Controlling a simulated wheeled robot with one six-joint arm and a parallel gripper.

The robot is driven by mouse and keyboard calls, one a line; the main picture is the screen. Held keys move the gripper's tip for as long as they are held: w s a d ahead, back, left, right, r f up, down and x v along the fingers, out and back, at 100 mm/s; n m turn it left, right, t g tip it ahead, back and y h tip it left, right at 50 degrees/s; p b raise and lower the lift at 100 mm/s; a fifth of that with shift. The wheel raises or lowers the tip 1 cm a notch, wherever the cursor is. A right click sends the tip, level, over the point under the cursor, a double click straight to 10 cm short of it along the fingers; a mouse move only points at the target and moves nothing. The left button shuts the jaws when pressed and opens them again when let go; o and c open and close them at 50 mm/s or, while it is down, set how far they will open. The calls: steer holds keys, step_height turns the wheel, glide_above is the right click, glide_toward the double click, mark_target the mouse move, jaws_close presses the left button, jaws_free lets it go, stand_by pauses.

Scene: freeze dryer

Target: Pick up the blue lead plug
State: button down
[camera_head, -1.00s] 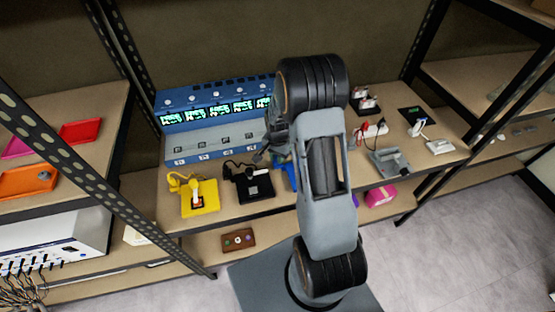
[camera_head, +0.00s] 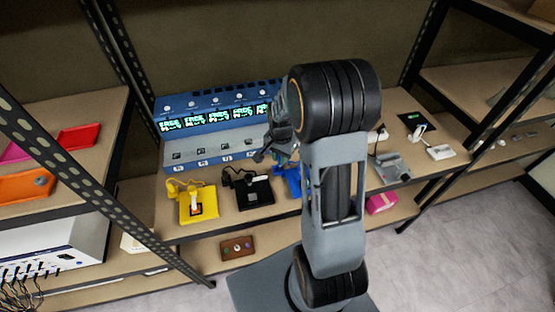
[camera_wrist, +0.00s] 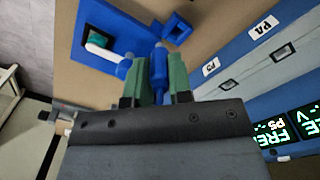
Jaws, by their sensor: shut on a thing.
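The blue lead plug (camera_wrist: 158,72) sits between the two green fingers of my gripper (camera_wrist: 160,60) in the wrist view, and the fingers are shut on it. A blue stand (camera_wrist: 92,22) lies beyond the fingers, with a dark square and a white rounded piece with a blue end on it. The blue stand also shows partly in the head view (camera_head: 291,183), on the bench right of the black stand. My gripper (camera_head: 268,152) in the head view is just above it, in front of the blue unit. The plug is hard to make out there.
The blue unit (camera_head: 208,150) with several lit displays stands at the bench back. A yellow stand (camera_head: 198,207) and a black stand (camera_head: 254,193) are left of the blue stand. A grey device (camera_head: 393,167) is to the right. Metal shelf posts flank the bench.

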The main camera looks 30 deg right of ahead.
steer(key=s+r, duration=0.6)
steer(key=s, duration=0.5)
steer(key=shift+a+r+b, duration=0.3)
steer(key=shift+a+b, duration=0.05)
steer(key=shift+b, duration=0.1)
steer(key=shift+r+p, duration=0.85)
steer(key=shift+r, duration=0.05)
steer(key=w+d, duration=0.1)
steer(key=w, duration=0.7)
steer(key=shift+w+d, duration=0.25)
steer(key=shift+w, duration=0.15)
